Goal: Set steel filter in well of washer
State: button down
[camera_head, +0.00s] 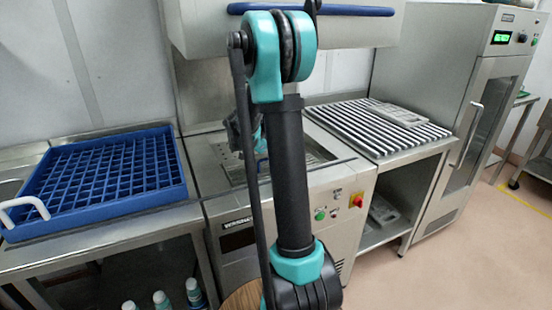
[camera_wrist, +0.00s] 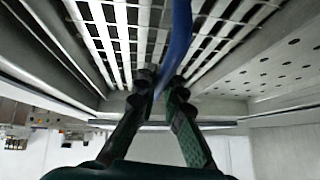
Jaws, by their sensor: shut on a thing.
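The washer (camera_head: 232,222) stands in the middle with its hood (camera_head: 200,30) raised and its inside open at the top. My gripper (camera_wrist: 160,82) is over the washer, mostly hidden behind my own arm in the head view. In the wrist view its fingers are closed on a curved blue strip (camera_wrist: 178,45), which looks like the handle of the steel filter. The filter's body cannot be made out clearly. A perforated metal sheet (camera_wrist: 268,72) shows at the right. The well itself cannot be made out.
A blue rack (camera_head: 125,170) with a white handle lies on the left bench. A slatted table (camera_head: 360,128) with a metal tray (camera_head: 398,114) is to the right of the washer. A steel cabinet (camera_head: 480,110) stands far right. White rails (camera_wrist: 122,45) show close above my fingers.

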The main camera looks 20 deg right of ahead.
jog(key=shift+f, duration=0.55)
jog(key=c, duration=1.6)
grip_release()
jog(key=shift+o, duration=0.2)
